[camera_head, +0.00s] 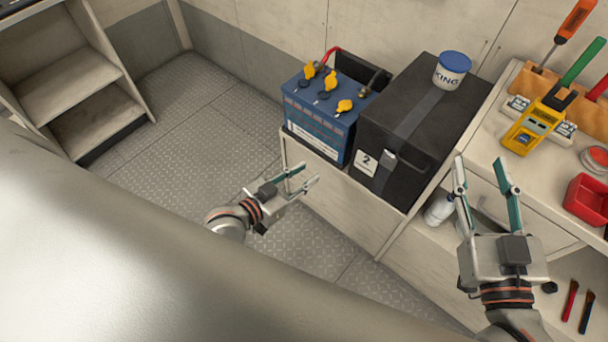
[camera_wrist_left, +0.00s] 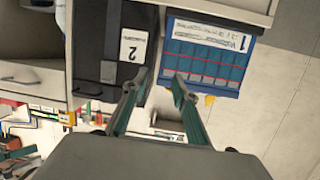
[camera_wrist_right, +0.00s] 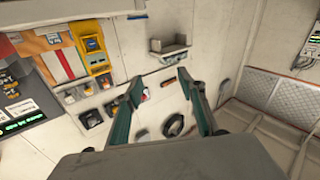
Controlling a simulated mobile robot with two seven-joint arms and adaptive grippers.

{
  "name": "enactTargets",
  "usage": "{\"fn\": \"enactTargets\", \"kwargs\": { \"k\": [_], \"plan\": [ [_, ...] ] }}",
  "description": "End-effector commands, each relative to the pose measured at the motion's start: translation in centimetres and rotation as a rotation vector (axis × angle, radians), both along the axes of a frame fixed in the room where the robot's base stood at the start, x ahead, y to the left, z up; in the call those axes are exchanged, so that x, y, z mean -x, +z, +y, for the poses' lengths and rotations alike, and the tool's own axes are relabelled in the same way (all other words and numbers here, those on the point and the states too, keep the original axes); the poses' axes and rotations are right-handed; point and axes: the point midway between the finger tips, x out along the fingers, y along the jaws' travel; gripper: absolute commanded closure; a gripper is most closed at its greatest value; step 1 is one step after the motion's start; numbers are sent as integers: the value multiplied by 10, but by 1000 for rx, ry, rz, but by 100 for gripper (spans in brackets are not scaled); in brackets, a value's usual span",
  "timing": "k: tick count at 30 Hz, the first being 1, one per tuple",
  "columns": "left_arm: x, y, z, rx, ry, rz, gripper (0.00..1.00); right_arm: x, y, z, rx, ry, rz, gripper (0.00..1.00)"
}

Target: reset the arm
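My left gripper (camera_head: 302,180) is open and empty, in front of the pale bench below the blue battery. In the left wrist view its fingers (camera_wrist_left: 160,88) are apart with nothing between them. My right gripper (camera_head: 486,176) is open and empty, over the front edge of the right-hand counter. In the right wrist view its fingers (camera_wrist_right: 160,88) are spread, with only the wall and items beyond between them.
A blue battery (camera_head: 318,118) with yellow caps and a black box (camera_head: 400,127) stand on the bench. A white tub (camera_head: 452,70) sits on the box. A yellow meter (camera_head: 534,127) and red bin (camera_head: 588,200) are on the counter. Open floor (camera_head: 205,115) lies left.

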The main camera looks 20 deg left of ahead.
Motion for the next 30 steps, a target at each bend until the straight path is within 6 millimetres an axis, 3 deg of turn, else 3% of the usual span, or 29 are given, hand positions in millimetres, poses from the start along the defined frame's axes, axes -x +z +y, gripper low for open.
{"fn": "enactTargets", "kwargs": {
  "k": [9,13,17,19,24,27,30],
  "plan": [
    [0,0,0,0,0,0,72,0,-1,0,1,0,2,60],
    [11,-3,-1,-11,2,20,72,-1,-25,-2,17,-5,50,60],
    [39,-13,-3,-43,12,81,72,3,-90,-8,58,-17,177,60],
    [58,-20,-2,-67,22,122,72,12,-136,-15,84,-27,266,60],
    [103,-36,5,-130,51,222,72,49,-237,-36,142,-49,467,60],
    [123,-42,10,-160,67,265,72,73,-280,-47,166,-60,556,60],
    [137,-47,13,-181,79,296,72,90,-306,-55,182,-67,614,60]
  ]
}}
